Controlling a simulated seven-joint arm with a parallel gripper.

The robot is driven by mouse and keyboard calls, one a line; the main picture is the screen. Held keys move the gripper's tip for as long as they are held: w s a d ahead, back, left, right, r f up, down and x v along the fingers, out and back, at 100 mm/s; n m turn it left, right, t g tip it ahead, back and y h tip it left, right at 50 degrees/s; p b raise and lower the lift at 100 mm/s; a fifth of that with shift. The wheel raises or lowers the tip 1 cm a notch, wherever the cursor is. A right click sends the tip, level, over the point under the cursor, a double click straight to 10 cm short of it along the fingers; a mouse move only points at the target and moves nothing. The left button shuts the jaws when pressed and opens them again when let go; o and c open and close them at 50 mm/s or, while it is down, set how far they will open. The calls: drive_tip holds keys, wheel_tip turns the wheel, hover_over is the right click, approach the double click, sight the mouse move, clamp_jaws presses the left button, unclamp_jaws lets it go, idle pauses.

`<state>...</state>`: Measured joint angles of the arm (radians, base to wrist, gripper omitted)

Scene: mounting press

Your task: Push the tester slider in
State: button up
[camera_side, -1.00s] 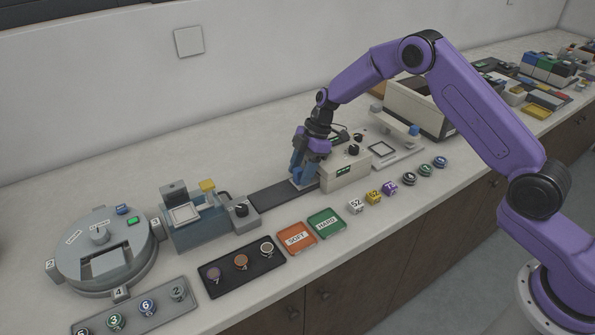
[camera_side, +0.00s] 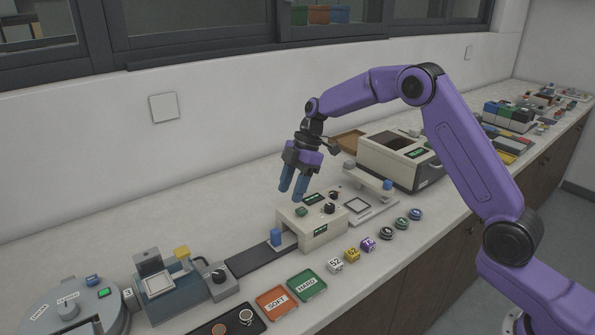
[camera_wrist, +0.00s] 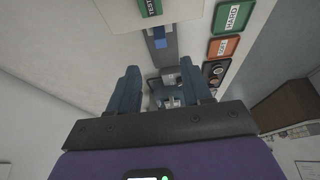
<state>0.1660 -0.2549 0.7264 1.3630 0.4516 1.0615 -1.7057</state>
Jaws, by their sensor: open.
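The tester is a cream box (camera_side: 322,232) with a green display on its front, dark knobs and a green label on top. Its top edge also shows in the wrist view (camera_wrist: 122,14). The slider's blue block (camera_side: 276,237) stands at the tester's left end, on the dark flat track (camera_side: 250,262). In the wrist view the blue block (camera_wrist: 159,39) lies just below the tester's edge. My gripper (camera_side: 291,194) is open and empty, in the air above the tester's left end. I cannot tell how far in the slider sits.
A grey-blue press (camera_side: 165,290) stands left of the track. Orange (camera_side: 277,301) and green (camera_side: 307,284) trays lie in front. Small cubes and round pieces (camera_side: 387,232) line the counter's front. A larger cream machine (camera_side: 400,160) stands behind right. The counter behind the track is clear.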

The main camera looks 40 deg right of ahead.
drive_tip(key=shift+v, duration=2.2)
drive_tip(key=s+a+r+m+g+h, duration=0.1)
drive_tip(key=s+a+r, duration=0.15)
drive_tip(key=s, duration=0.85)
drive_tip(key=s+a+r+m+h, duration=0.15)
drive_tip(key=s+a, duration=0.25)
drive_tip(key=s, duration=0.6)
drive_tip(key=s+d+f+m, duration=0.1)
drive_tip(key=s+d, duration=0.2)
drive_tip(key=s, duration=0.4)
drive_tip(key=s+d+f+m+h, duration=0.1)
drive_tip(key=s+d, duration=0.2)
drive_tip(key=s, duration=0.4)
drive_tip(key=s+d+f+m+t, duration=0.1)
drive_tip(key=s+d, duration=0.2)
drive_tip(key=s, duration=0.4)
drive_tip(key=shift+s+f, duration=0.3)
drive_tip(key=shift+f, duration=0.05)
drive_tip(key=shift+h, duration=0.25)
